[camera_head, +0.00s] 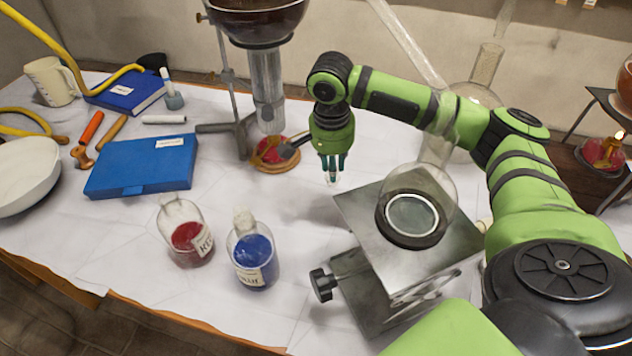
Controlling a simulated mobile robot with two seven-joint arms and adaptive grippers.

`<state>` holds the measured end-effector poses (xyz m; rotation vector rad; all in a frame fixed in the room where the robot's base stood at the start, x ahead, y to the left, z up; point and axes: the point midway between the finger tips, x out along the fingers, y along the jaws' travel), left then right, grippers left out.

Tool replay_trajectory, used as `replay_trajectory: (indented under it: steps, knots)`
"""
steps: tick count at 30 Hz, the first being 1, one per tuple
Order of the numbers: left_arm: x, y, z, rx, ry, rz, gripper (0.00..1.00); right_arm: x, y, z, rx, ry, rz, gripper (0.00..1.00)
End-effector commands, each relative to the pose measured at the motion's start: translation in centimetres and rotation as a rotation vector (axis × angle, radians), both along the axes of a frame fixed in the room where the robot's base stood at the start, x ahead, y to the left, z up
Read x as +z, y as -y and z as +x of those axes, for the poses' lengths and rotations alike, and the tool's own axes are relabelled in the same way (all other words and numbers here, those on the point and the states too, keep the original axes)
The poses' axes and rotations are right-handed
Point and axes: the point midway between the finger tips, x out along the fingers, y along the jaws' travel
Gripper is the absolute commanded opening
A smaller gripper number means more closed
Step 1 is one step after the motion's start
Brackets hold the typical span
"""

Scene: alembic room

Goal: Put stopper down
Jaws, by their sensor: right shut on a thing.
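My right gripper (332,162) points down above the white table cover, left of the metal lab jack. It is shut on a small, pale, glassy stopper (332,179). The stopper's lower end shows below the fingertips; whether it touches the table cover I cannot tell. A bottle of red liquid (184,238) with a white label stands at the front, its top looking clear and without a distinct stopper. A bottle of blue liquid (254,258) stands to its right with a pale stopper (244,221) in its neck. My left gripper is not in view.
A lab jack (360,208) carries a round glass flask on a dark ring (411,242). A burner (273,155) stands under a stand-held bowl (257,22). A blue box (142,168) lies left. The table between bottles and jack is clear.

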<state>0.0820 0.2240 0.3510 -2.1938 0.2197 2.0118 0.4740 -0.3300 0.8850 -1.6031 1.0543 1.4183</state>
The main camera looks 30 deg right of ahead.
Motion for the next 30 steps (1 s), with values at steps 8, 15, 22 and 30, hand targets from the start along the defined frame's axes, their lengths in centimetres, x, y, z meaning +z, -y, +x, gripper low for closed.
replay_trajectory:
  steps: [8,15,22,30]
  knots:
    - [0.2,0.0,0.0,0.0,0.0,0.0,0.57,-2.1,-2.5,2.5,0.0,0.001,0.0,0.0]
    - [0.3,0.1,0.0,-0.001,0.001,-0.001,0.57,-5.2,-2.5,2.5,-0.001,-0.003,-0.002,0.0]
    - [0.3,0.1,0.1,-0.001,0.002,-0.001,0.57,-6.2,-2.5,2.5,0.0,0.001,-0.001,0.0]
    - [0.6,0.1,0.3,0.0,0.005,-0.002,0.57,-6.5,-2.5,2.5,0.0,0.0,0.0,0.0]
